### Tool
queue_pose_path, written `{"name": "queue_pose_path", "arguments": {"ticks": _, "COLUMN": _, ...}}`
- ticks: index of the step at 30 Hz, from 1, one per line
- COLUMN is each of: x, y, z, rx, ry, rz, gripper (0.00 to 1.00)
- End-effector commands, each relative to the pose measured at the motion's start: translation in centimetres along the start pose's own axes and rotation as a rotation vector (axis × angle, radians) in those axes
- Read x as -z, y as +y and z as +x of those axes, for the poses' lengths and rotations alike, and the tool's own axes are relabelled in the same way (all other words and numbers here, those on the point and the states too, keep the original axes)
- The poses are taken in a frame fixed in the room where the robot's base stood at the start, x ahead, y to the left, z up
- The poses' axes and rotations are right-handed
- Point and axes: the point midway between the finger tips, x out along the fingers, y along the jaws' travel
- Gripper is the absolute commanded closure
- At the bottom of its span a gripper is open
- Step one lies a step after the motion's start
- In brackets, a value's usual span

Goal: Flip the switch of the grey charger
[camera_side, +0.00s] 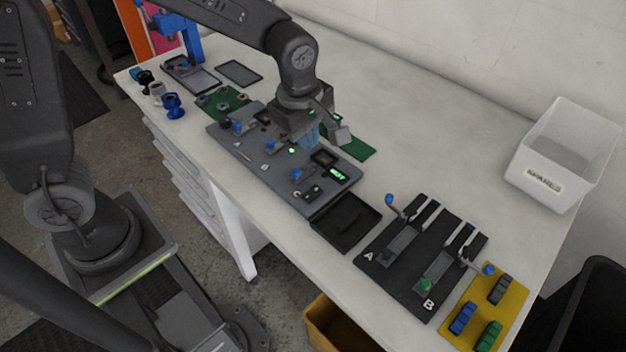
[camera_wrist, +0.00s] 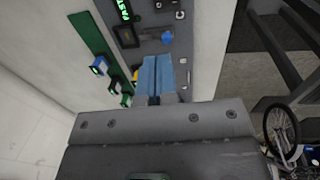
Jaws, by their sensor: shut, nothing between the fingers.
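A grey panel (camera_side: 275,172) lies on the white bench, with several blue knobs, dark fittings and small green lights. A green-lit display (camera_side: 337,173) is near its right end; it also shows in the wrist view (camera_wrist: 123,9). I cannot tell for sure which unit is the grey charger, and its switch is not clearly visible. My gripper (camera_side: 311,138) points down over the panel's back part. Its two blue fingers (camera_wrist: 157,61) are shut together with nothing between them. A blue knob (camera_wrist: 167,38) shows just beyond the fingertips in the wrist view. Contact cannot be told.
A green strip (camera_wrist: 92,32) behind the panel carries small blue and green blocks (camera_wrist: 99,66). A black tray (camera_side: 346,222) and a black A/B board (camera_side: 385,262) lie to the right. A yellow plate (camera_side: 476,310) and white SPARES bin (camera_side: 545,188) stand beyond.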

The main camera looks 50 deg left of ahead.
Motion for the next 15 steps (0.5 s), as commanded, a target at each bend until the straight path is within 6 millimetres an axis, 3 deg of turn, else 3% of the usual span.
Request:
{"name": "queue_pose_path", "arguments": {"ticks": 5, "x": 0.1, "y": -0.1, "z": 2.2, "rx": 0.007, "ry": 0.002, "rz": 0.0, "gripper": 1.0}}
{"name": "queue_pose_path", "arguments": {"ticks": 15, "x": 0.1, "y": -0.2, "z": 9.1, "rx": 0.008, "ry": 0.002, "rz": 0.0, "gripper": 1.0}}
